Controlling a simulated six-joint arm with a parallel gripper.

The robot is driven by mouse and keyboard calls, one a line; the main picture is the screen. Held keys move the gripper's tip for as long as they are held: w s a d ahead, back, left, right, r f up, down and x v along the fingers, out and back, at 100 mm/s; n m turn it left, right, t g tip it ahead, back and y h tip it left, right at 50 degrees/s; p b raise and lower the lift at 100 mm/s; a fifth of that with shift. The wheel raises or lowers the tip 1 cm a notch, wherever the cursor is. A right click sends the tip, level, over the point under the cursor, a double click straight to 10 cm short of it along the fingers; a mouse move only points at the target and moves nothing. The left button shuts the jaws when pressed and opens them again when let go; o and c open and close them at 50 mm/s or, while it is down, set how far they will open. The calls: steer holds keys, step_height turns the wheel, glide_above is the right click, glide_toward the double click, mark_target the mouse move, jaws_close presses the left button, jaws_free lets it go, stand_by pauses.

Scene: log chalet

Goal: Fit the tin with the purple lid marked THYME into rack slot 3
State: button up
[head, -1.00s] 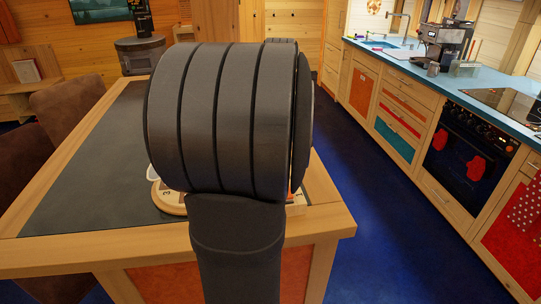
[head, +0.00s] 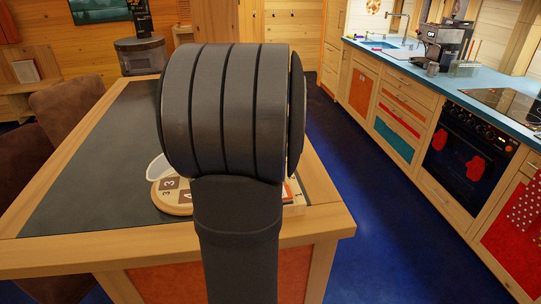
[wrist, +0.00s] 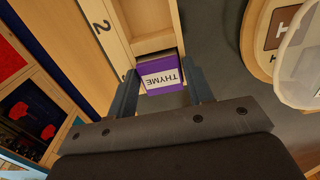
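The tin with the purple lid marked THYME (wrist: 160,78) shows in the wrist view, its lid toward the camera. It sits between the two fingers of my gripper (wrist: 162,88), with a finger close against each side; the gripper looks shut on it. The wooden rack (wrist: 155,42) lies just beyond, with a 2 on its edge and another mark partly hidden by the left finger. The tin is at the rack's end compartment; how deep it sits I cannot tell. In the head view my arm hides the tin and gripper; part of the rack (head: 294,209) shows, marked 1.
A round wooden board (head: 172,208) with marked tiles and a pale, see-through dish (head: 157,168) lie left of my arm on the dark-topped table (head: 90,165). In the wrist view the board (wrist: 254,62) is right of the gripper. The table's left part is clear.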

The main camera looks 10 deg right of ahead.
steer(key=shift+o, duration=1.1)
step_height(320, 180, up, 12)
steer(key=shift+r, duration=0.2)
steer(key=shift+f, duration=0.15)
steer(key=shift+f, duration=4.05)
steer(key=shift+f, duration=0.15)
